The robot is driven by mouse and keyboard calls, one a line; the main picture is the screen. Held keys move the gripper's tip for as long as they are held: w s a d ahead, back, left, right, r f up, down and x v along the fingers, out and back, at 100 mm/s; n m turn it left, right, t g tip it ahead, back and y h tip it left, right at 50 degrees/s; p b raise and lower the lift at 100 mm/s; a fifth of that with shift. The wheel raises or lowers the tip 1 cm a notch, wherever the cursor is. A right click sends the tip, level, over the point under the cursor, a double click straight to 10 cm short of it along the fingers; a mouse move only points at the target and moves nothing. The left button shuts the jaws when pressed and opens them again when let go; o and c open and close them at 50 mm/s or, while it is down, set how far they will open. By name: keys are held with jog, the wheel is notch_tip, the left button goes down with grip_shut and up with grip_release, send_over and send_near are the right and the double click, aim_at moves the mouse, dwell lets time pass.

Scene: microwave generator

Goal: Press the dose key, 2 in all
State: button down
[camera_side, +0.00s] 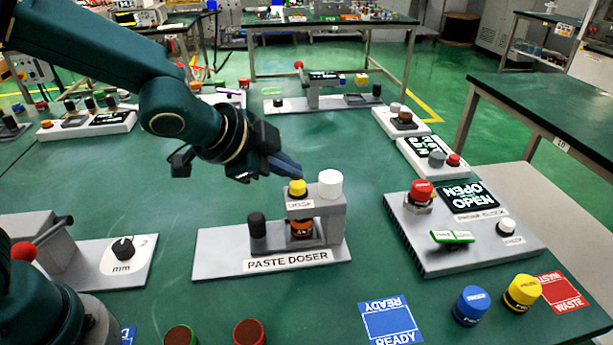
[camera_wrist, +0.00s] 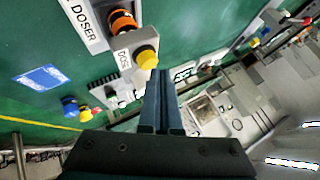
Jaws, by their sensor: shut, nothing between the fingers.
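The paste doser (camera_side: 270,262) stands in the middle of the green table, with its name on the front plate. Its yellow dose key (camera_side: 298,187) sits on top of the grey head, above the DOSE label; the key also shows in the wrist view (camera_wrist: 147,58). My gripper (camera_side: 292,168) is shut and empty, its fingertips close above and behind the key in the side view. In the wrist view the fingertips (camera_wrist: 160,74) end beside the key's edge. I cannot tell whether they touch it. An orange and black jar (camera_side: 301,229) stands under the head.
A white cap (camera_side: 330,184) rises right beside the key, and a black post (camera_side: 257,230) stands on the doser's left. A probe block panel (camera_side: 465,235) with an OPEN display is to the right. Blue (camera_side: 471,305) and yellow (camera_side: 522,292) jars stand at front right.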

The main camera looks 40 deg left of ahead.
aim_at(291, 186)
jog(key=shift+r, duration=0.35)
jog(key=shift+r, duration=2.55)
jog(key=s+a+r+n+y, duration=0.25)
jog(key=s+a+n, duration=0.45)
jog(key=s, duration=0.5)
jog(key=s+f+n+g+h, duration=0.1)
jog(key=s+f+n+g, duration=0.2)
jog(key=s+f, duration=0.2)
jog(key=s, duration=0.3)
jog(key=shift+a+f+n, duration=0.2)
jog(key=shift+n, duration=0.2)
